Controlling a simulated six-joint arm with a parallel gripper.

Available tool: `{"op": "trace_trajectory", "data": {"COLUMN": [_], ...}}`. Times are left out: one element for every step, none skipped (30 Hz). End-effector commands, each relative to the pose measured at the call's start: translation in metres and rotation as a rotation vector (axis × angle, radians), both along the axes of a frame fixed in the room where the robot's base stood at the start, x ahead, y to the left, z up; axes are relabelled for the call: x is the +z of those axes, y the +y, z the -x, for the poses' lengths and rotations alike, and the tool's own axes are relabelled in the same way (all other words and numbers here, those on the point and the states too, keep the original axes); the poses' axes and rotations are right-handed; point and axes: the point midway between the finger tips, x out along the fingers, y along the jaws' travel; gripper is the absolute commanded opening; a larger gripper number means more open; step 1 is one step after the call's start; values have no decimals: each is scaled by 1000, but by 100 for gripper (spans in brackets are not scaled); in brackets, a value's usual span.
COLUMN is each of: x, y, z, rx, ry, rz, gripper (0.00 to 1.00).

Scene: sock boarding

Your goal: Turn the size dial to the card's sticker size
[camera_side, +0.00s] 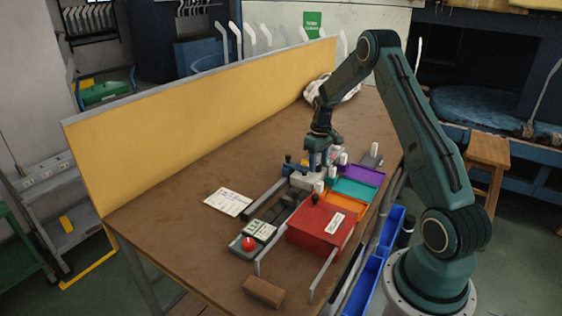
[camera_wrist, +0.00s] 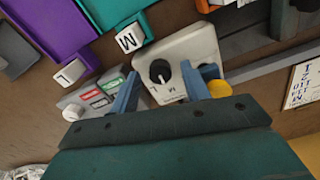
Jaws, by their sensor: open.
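The box also shows in the side view (camera_side: 303,181), where the knob cannot be made out. My gripper (camera_wrist: 160,88) has its two blue fingers apart, one on each side of the knob's near side, with nothing visible between them but the box. In the side view my gripper (camera_side: 318,158) points down above the box. A white card (camera_side: 228,202) lies flat on the table; part of it shows in the wrist view (camera_wrist: 304,82). Its sticker size is not readable.
A purple tray (camera_side: 364,174), a teal tray (camera_side: 356,189) and an orange tray (camera_side: 347,206) stand right of the box. A red bin (camera_side: 318,230) is nearer. A yellow panel (camera_side: 210,120) borders the table.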

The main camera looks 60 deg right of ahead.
Motion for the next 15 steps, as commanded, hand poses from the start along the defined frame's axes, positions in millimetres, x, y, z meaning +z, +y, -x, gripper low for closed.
{"op": "trace_trajectory", "data": {"x": [3,4,7,9,12,17,20,24,29,34,39,45,50,55,62], "y": [0,0,0,-1,-1,-1,-1,-1,-1,-1,-1,-1,-1,-1,-1], "z": [0,0,0,0,-1,-1,-1,-1,-1,-1,-1,-1,-1,-1,-1], "rx": [0,0,0,0,0,0,0,0,0,0,0,0,0,0,0], "ry": [-1,-1,-2,-2,-2,-2,-2,-3,-3,-3,-3,-4,-3,-3,-4], "rz": [1,1,1,1,3,3,3,3,3,3,3,4,3,3,4], "gripper": [47,47,47,47,47,47,47,47,47,47,47,47,47,47,47]}}
